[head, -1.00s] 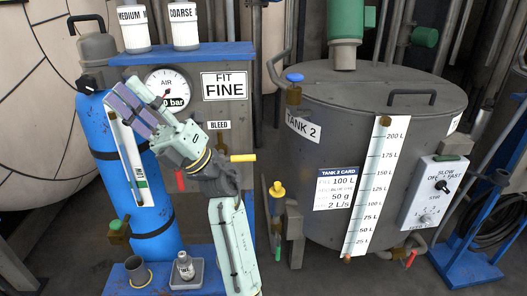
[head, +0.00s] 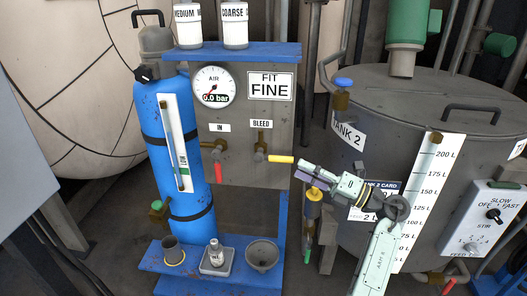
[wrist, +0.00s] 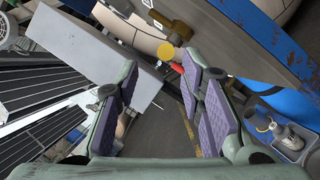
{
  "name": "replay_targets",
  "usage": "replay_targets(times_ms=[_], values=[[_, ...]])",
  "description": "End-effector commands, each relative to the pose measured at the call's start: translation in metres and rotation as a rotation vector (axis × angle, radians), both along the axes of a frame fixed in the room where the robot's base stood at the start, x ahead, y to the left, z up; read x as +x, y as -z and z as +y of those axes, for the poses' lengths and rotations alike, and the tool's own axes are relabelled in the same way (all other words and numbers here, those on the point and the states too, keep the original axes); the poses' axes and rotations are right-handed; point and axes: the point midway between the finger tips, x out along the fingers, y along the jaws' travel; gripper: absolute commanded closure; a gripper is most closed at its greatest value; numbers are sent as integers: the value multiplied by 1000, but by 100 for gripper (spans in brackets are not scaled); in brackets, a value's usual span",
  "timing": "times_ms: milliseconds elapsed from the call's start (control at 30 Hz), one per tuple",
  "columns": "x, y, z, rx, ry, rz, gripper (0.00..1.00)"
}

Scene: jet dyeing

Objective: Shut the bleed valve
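The bleed valve is a brass fitting (head: 260,150) under the BLEED label on the grey panel. Its yellow handle (head: 281,159) sticks out sideways to the right. My gripper (head: 303,173) is just right of the handle's free end in the head view, its fingers pointing left. In the wrist view the handle's round yellow end (wrist: 166,50) shows beyond the open fingers (wrist: 160,80), near the top middle. The fingers are wide apart with nothing between them. Whether a finger touches the handle cannot be told.
A red-handled IN valve (head: 218,160) sits left of the bleed valve. The AIR gauge (head: 213,87) reads 0.0 bar. A blue cylinder (head: 175,160) stands left. Tank 2 (head: 355,90) is right, behind my arm. A cup, small bottle and funnel (head: 262,254) stand on the blue base.

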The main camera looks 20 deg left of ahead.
Motion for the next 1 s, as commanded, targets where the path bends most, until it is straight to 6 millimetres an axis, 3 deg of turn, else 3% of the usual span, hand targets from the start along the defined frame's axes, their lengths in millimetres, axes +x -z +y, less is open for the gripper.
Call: replay_targets(times_ms=[233, 700, 1000], values=[[2, 2, 6, -14, 1, 6, 64], [5, -17, 85, -13, 1, 7, 64], [7, -18, 102, -12, 4, 7, 64]])
